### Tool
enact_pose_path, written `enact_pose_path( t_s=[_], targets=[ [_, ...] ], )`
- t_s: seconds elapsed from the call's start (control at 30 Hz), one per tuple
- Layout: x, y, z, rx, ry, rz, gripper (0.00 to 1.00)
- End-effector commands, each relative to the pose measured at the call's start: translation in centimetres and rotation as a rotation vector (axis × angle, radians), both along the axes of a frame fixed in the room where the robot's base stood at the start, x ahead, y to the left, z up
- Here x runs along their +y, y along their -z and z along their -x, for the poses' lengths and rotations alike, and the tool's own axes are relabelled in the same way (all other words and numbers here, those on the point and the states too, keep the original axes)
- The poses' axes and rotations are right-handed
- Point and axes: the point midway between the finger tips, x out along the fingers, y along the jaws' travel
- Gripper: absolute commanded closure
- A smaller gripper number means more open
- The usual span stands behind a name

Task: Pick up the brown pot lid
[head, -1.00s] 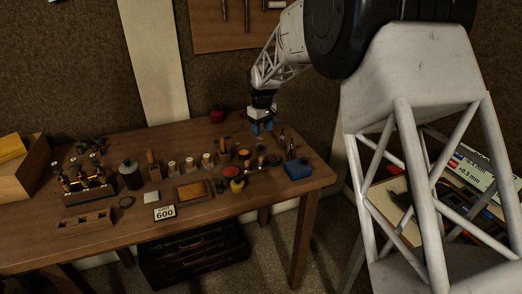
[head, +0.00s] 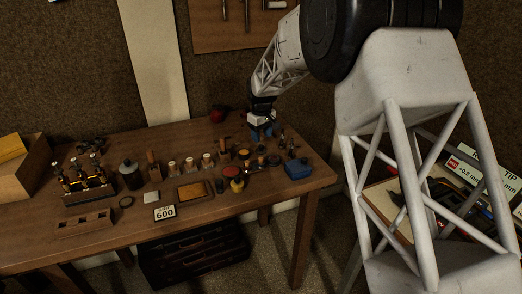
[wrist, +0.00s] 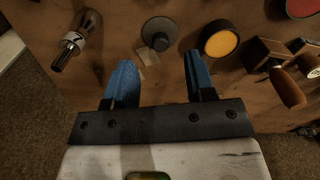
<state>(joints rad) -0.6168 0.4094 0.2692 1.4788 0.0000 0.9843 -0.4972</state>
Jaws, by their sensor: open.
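The brown pot lid (wrist: 159,33) is a dull grey-brown disc with a dark knob in its middle. In the wrist view it lies on the bench beyond my fingertips, near the middle of the gap between them. My gripper (wrist: 153,65) is open and empty, with blue fingers apart on either side. The fingers do not touch the lid. In the head view my gripper (head: 261,133) hangs above the right part of the bench. The lid is too small to make out surely there among the small items.
An open dark pot with orange contents (wrist: 220,40) stands close right of the lid. A wooden-handled tool (wrist: 287,86) is further right. A metal-tipped tool (wrist: 76,42) lies to the left. A blue box (head: 298,169) sits near the bench's right end.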

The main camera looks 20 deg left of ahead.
Motion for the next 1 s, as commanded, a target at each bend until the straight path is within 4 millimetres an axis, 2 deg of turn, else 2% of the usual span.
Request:
enact_pose_path(
  t_s=[0.27, 0.63, 1.0],
  targets=[
    [0.1, 1.0, 0.0, 0.000, 0.000, 0.000, 0.50],
    [0.2, 4.8, -0.1, 0.000, 0.000, 0.001, 0.50],
    [0.2, 5.2, -0.1, 0.000, 0.000, 0.000, 0.50]
  ],
)
